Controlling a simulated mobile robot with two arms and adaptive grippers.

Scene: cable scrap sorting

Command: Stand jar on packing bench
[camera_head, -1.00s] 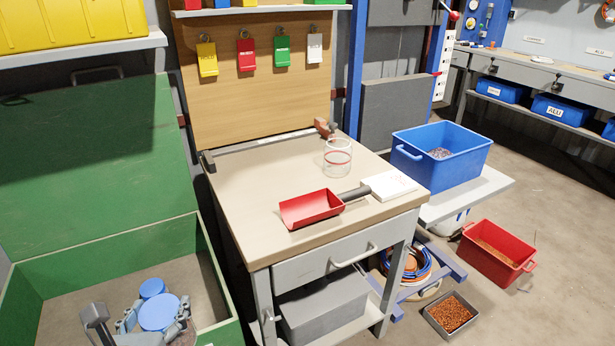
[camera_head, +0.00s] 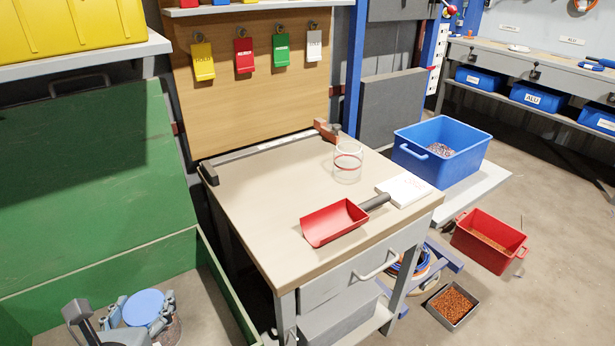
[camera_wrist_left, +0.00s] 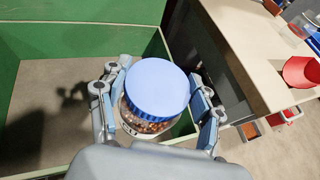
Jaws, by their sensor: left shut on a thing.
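The jar (camera_head: 144,306) is clear with a wide blue lid and brown bits inside. It is upright at the lower left of the head view, over the green crate. My left gripper (camera_wrist_left: 157,98) is shut around the jar, with a finger on each side. In the wrist view the jar's lid fills the middle (camera_wrist_left: 157,86). The wood-topped bench (camera_head: 255,205) stands to the right of the jar, apart from it. My right gripper is not in view.
On the bench are a red scoop (camera_head: 334,222), a clear open container (camera_head: 347,165) and a white pad (camera_head: 404,189). The bench top's left and front parts are bare. The green crate's wall (camera_head: 228,290) lies between jar and bench. A blue bin (camera_head: 440,150) stands behind right.

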